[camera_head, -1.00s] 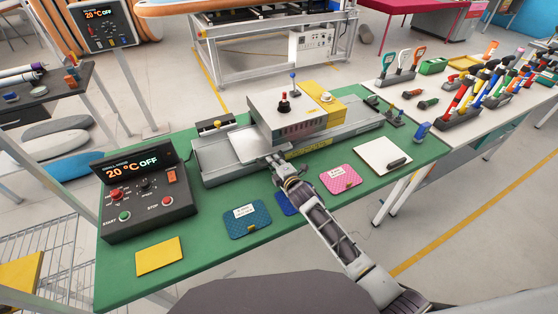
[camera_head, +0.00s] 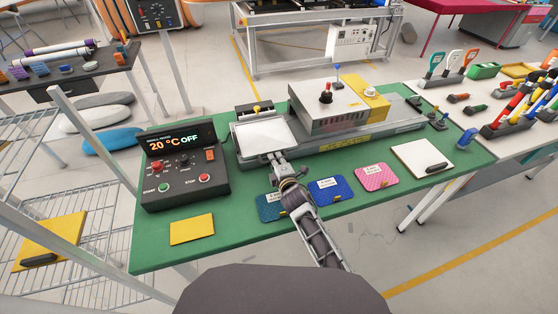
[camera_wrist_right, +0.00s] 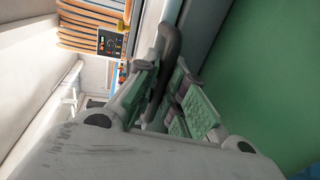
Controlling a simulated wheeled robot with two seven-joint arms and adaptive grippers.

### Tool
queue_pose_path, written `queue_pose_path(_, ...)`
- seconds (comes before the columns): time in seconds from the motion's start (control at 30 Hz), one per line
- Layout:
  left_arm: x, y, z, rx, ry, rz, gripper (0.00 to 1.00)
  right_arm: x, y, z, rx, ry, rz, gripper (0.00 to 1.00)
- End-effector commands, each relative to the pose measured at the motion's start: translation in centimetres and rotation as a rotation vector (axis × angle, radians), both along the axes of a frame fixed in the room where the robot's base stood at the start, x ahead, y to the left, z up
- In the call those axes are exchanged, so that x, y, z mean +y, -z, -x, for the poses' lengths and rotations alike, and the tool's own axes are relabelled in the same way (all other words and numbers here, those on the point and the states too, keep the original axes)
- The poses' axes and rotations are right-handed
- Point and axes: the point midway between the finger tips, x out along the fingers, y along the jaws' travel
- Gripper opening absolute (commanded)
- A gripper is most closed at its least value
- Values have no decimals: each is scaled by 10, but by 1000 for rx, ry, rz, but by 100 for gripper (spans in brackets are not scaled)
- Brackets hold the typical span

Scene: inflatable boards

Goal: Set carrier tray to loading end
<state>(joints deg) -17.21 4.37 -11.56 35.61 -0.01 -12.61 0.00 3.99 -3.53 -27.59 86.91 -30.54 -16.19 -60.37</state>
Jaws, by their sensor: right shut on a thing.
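The carrier tray (camera_head: 264,135) is a flat pale plate lying on the grey track (camera_head: 340,140) of the bench machine, at the track's left end, beside the control box. My right gripper (camera_head: 277,158) is at the tray's front edge and shut on its handle. In the right wrist view the dark curved handle (camera_wrist_right: 170,55) passes between the green-padded fingers of my right gripper (camera_wrist_right: 165,95). The grip partly hides the handle in the head view. My left gripper is not in view.
A control box (camera_head: 182,168) reading 20 °C OFF stands left of the track. The machine's grey and yellow housing (camera_head: 325,108) covers the track's middle. Blue and pink swatches (camera_head: 375,177) and a yellow card (camera_head: 192,230) lie along the green bench (camera_head: 240,222). A tool table stands at right.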

Motion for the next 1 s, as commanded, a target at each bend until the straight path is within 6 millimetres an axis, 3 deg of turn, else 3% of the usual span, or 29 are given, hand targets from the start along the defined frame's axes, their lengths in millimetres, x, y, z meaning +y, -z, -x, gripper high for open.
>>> queue_pose_path(0.23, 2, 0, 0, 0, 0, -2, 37, 5, 3, 3, 6, -7, -3, 0)
queue_pose_path(0.27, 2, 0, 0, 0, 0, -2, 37, 5, 3, 3, 6, -7, -3, 14)
queue_pose_path(0.43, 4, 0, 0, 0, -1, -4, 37, 4, 2, 3, 4, -6, -3, 34)
queue_pose_path(1.0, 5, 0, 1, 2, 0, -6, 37, 0, 0, 8, 3, -3, -2, 34)
